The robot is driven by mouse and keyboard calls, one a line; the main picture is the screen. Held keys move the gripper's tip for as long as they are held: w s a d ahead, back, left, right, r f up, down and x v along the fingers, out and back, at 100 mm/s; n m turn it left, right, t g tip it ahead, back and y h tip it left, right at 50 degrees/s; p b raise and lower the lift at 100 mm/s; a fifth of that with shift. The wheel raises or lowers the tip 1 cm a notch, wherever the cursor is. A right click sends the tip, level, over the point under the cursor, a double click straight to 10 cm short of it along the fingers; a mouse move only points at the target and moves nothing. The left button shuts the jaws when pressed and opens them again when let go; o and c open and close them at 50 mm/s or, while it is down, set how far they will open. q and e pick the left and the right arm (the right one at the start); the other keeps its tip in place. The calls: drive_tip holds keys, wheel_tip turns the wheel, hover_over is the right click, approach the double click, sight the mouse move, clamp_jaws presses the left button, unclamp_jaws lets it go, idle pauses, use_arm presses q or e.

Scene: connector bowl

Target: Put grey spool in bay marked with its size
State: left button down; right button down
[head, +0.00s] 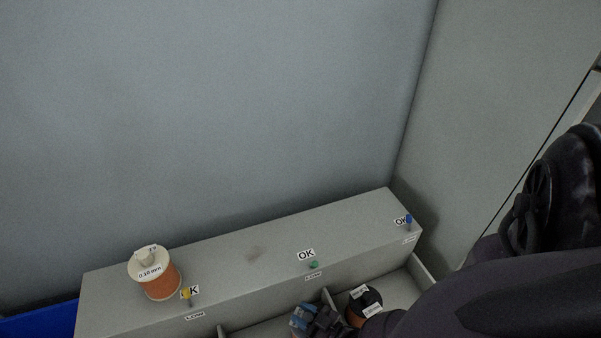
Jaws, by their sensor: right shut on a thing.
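A dark grey spool (351,315) with copper-coloured wire and white labels shows at the bottom right of centre, tilted, over the right part of the divided tray. The print on its labels is too small to read. My right gripper (318,322) is at its left side and shut on it; the fingertips are partly hidden at the picture's lower edge. My left gripper is not in view.
A cream spool (160,285) with orange wire, labelled 0.10 mm, stands on the grey ledge (240,262) at left. Thin dividers (222,331) separate the bays. A blue bin (40,322) is at lower left.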

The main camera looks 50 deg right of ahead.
drive_tip(key=shift+w+r, duration=0.1)
drive_tip(key=shift+w, duration=0.05)
drive_tip(key=c, duration=0.8)
unclamp_jaws()
drive_tip(key=shift+f, duration=0.2)
drive_tip(key=s, duration=0.4)
drive_tip(key=s+p, duration=0.1)
drive_tip(key=s, duration=0.7)
drive_tip(key=shift+s+d+r, duration=0.1)
drive_tip(key=shift+d+r, duration=0.25)
drive_tip(key=shift+r, duration=0.05)
